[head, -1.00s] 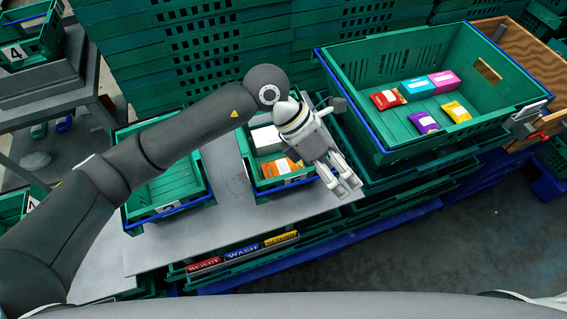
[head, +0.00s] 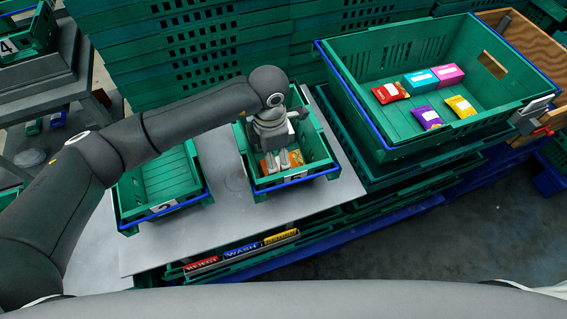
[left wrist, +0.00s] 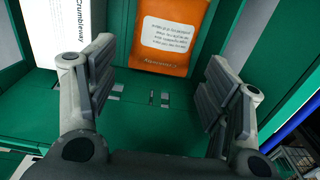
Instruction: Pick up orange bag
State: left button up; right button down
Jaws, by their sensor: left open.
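The orange bag (left wrist: 172,28) with a white label lies in a small green crate (left wrist: 270,30). In the left wrist view it is at the top centre, beyond and between my open left fingers, with nothing held. In the head view my left gripper (head: 278,160) points down into the crate (head: 322,172) and hides most of the bag. Only bits of orange show around the fingers. My right gripper is in neither view.
A white box (left wrist: 70,28) stands beside the bag, near the left finger. An empty green crate (head: 168,180) is to the left. A large green crate (head: 372,135) at right holds several small packets. Crate walls surround my gripper.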

pick_arm(q)
jog(key=shift+s+a+f+p, duration=0.15)
jog(key=shift+f+p, duration=0.15)
jog(key=shift+f, duration=1.95)
jog(key=shift+c, duration=0.5)
jog(key=c, duration=0.6)
jog(key=shift+r, duration=0.1)
